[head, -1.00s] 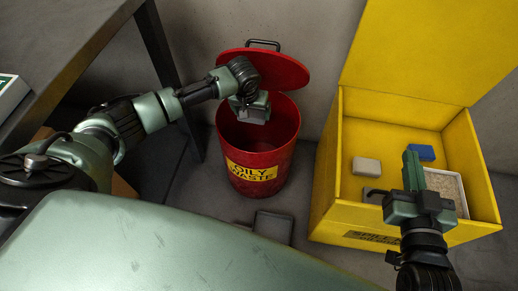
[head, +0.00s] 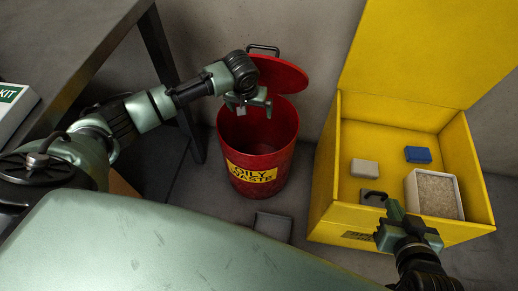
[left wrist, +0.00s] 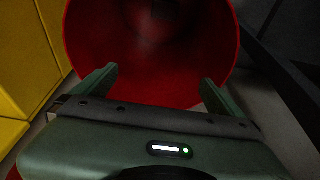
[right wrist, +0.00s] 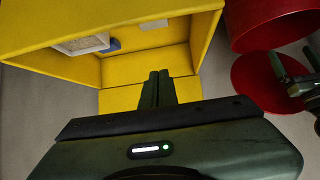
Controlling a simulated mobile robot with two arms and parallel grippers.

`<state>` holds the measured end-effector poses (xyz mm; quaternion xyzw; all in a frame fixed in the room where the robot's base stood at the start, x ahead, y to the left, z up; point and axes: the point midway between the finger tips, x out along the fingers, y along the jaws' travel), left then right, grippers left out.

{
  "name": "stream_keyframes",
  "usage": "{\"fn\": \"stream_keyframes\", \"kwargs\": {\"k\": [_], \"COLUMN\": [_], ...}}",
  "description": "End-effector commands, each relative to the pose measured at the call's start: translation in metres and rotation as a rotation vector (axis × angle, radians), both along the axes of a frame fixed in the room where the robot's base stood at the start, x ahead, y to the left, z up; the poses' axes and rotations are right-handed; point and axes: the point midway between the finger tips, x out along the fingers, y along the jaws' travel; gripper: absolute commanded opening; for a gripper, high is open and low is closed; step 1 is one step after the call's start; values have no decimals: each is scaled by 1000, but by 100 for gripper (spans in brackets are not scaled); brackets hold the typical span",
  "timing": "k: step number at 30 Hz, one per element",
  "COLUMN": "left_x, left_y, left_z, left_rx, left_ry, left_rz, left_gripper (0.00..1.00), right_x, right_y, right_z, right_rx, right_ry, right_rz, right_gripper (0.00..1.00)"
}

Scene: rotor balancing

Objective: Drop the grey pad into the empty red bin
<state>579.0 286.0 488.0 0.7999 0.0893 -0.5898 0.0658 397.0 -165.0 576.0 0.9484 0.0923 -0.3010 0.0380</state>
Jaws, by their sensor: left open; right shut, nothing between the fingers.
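The red bin (head: 230,160), labelled oily waste, stands on the floor with its lid (head: 282,76) raised. My left gripper (head: 255,106) is open over its mouth, with no pad between the fingers. The left wrist view looks into the dim bin (left wrist: 190,98) past the spread fingers (left wrist: 158,76). A faint darker shape shows deep inside, too dim to identify. A pale grey block (head: 365,168) and a flatter, darker grey piece (head: 370,195) lie in the yellow chest (head: 325,190). My right gripper (head: 394,208) is shut and empty at the chest's front edge.
The chest also holds a blue block (head: 418,155) and a white tray (head: 459,190) of granular stuff. Its yellow lid (head: 430,50) stands open. A dark table (head: 80,50) is at the left. A flat grey piece (head: 273,226) lies before the bin.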

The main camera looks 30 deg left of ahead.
Motion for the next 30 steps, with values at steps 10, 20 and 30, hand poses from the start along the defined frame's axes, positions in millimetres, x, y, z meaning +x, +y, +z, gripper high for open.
{"fn": "stream_keyframes", "kwargs": {"k": [10, 20, 30], "left_x": [-8, -9, -13], "left_y": [-2, -2, -11], "left_z": [25, 27, 22], "left_rx": [1, 0, -7], "left_ry": [1, 1, 1], "left_rz": [0, 0, -23], "left_gripper": [100, 100, 100], "right_x": [-42, -47, -46], "right_y": [-15, -17, -17], "right_z": [-32, -35, -35], "right_rx": [-55, -59, -59], "right_ry": [246, 270, 268], "right_rz": [-18, -20, -20], "right_gripper": [0, 0, 0]}}
